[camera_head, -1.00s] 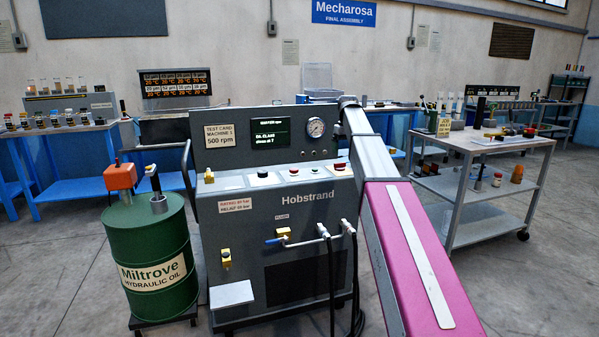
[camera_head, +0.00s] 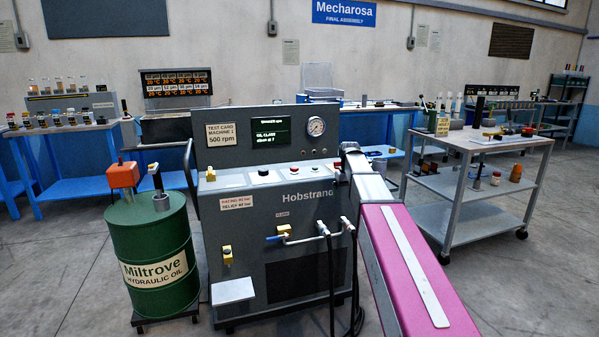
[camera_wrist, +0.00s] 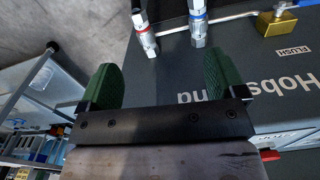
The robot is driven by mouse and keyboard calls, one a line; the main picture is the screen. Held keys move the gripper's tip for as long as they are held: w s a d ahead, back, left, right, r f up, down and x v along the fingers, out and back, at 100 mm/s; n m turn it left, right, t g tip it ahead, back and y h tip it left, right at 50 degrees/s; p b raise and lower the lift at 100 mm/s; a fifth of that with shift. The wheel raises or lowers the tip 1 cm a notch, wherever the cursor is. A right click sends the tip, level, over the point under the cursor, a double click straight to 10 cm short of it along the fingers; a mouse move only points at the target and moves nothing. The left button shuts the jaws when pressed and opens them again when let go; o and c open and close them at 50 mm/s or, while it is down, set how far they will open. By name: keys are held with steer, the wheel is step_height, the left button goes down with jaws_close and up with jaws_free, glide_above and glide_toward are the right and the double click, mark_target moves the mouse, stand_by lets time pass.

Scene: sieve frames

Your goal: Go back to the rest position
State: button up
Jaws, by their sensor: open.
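My gripper (camera_wrist: 160,85) shows in the wrist view with its two green fingers spread apart and nothing between them. It is in front of the grey Hobstrand machine (camera_head: 285,185), whose panel also fills the right of the wrist view (camera_wrist: 245,75). Two hose fittings, one with a red band (camera_wrist: 147,40) and one with a blue band (camera_wrist: 198,22), lie beyond the fingertips, apart from them. In the head view my pink and white arm reaches toward the machine's right side, and the gripper itself cannot be made out there.
A green oil drum (camera_head: 152,240) stands left of the machine. A grey trolley (camera_head: 470,205) with several small items stands to the right. Blue benches (camera_head: 75,140) line the back wall. Black hoses (camera_head: 333,285) hang at the machine's front. Floor between machine and trolley is partly open.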

steer(key=s+f+m, duration=0.2)
steer(key=s+f, duration=2.3)
steer(key=s, duration=0.4)
steer(key=shift+m, duration=0.3)
